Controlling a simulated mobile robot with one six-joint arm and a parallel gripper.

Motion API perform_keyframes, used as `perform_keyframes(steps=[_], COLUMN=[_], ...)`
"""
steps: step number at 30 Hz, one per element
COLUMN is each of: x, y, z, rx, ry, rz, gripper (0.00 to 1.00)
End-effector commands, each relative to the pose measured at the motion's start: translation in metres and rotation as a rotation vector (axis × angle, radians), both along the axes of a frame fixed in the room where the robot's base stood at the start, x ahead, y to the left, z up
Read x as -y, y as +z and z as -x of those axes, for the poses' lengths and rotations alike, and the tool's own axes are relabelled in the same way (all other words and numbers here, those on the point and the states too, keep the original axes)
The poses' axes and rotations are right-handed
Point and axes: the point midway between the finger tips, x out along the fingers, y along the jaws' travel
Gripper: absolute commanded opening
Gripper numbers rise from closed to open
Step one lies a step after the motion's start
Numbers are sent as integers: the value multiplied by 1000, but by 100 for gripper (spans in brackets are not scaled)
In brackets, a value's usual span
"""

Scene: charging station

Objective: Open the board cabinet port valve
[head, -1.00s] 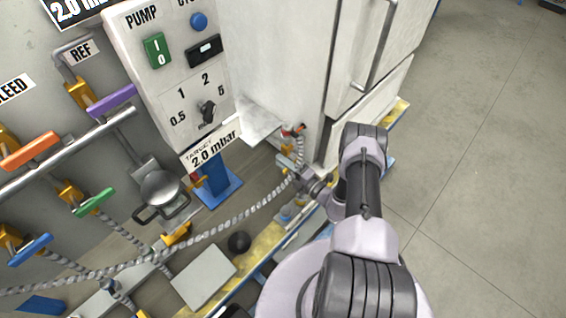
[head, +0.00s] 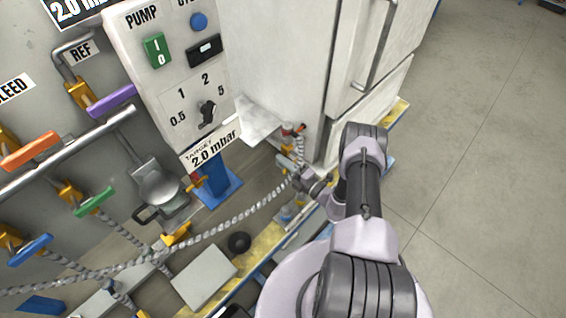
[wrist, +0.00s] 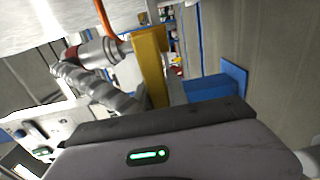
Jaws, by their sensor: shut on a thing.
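The cabinet port (head: 299,130) is at the foot of the white cabinet, small in the head view, with red-orange and brass-yellow parts. A braided hose (head: 225,222) runs to it. In the wrist view I see a metal fitting with a red ring (wrist: 98,52), the hose (wrist: 98,88) and a flat yellow bar (wrist: 149,62), which looks like the valve handle. My gripper (head: 294,170) is at the port, shut on this bar. The fingertips and their contact are hidden behind the gripper body in the wrist view.
The pump panel (head: 172,75) stands left of the cabinet (head: 275,60). Orange (head: 30,150), green (head: 95,202), blue (head: 32,250) and purple (head: 111,101) valve handles are further left. A blue block (wrist: 210,88) is near the gripper. Open floor lies to the right.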

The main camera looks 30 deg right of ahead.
Motion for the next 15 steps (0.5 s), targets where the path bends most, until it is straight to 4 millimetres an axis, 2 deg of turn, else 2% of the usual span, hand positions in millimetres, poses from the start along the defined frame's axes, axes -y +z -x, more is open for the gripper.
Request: perform_keyframes(steps=[8,15], x=[0,3], y=[-8,-20], z=[0,-1], rx=[29,96], ry=[0,0], rz=[83,265], gripper=[0,0])
